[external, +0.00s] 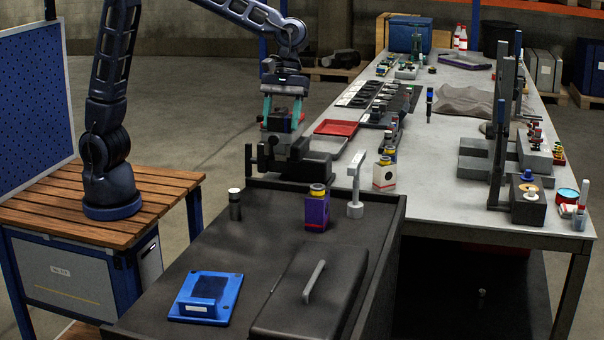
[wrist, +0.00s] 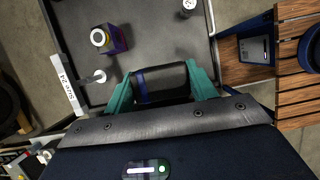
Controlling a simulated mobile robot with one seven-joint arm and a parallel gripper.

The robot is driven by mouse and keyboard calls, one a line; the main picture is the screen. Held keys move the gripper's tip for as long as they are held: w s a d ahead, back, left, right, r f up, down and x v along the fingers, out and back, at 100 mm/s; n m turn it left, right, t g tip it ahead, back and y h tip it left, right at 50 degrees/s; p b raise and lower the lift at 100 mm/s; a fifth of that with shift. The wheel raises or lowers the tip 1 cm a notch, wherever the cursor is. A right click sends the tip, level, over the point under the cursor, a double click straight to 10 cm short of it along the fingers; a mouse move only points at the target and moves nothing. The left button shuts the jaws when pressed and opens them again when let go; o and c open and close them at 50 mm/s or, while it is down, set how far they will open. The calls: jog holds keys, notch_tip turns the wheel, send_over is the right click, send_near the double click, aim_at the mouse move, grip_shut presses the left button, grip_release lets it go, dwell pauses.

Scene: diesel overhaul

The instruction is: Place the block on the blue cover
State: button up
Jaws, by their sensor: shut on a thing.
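My gripper (external: 283,116) hangs over the far end of the dark cart, its two teal fingers pointing down. In the wrist view my gripper (wrist: 162,92) is shut on a dark block (wrist: 172,80) with a blue band, held between the fingers. In the external view the block is hard to tell apart from the dark parts behind it. The blue cover (external: 228,294) lies flat at the near left of the cart top, with a dark recessed middle and a white label. It is well apart from my gripper and out of the wrist view.
On the cart stand a purple box (external: 317,212), a dark cylinder with a white top (external: 235,206) and a pale post (external: 355,190). A black lid with a grey handle (external: 314,281) lies right of the cover. A crowded grey workbench (external: 425,195) stands to the right.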

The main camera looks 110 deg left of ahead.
jog(key=shift+d+r, duration=0.15)
jog(key=shift+r, duration=0.25)
jog(key=w+d, duration=0.2)
jog(key=d, duration=0.8)
jog(key=w+d, duration=0.2)
jog(key=d, duration=0.8)
send_over(207, 294)
notch_tip(207, 294, down, 19)
jog(key=shift+r, duration=0.2)
jog(key=shift+f, duration=0.15)
jog(key=o, duration=1)
jog(key=shift+o, duration=0.2)
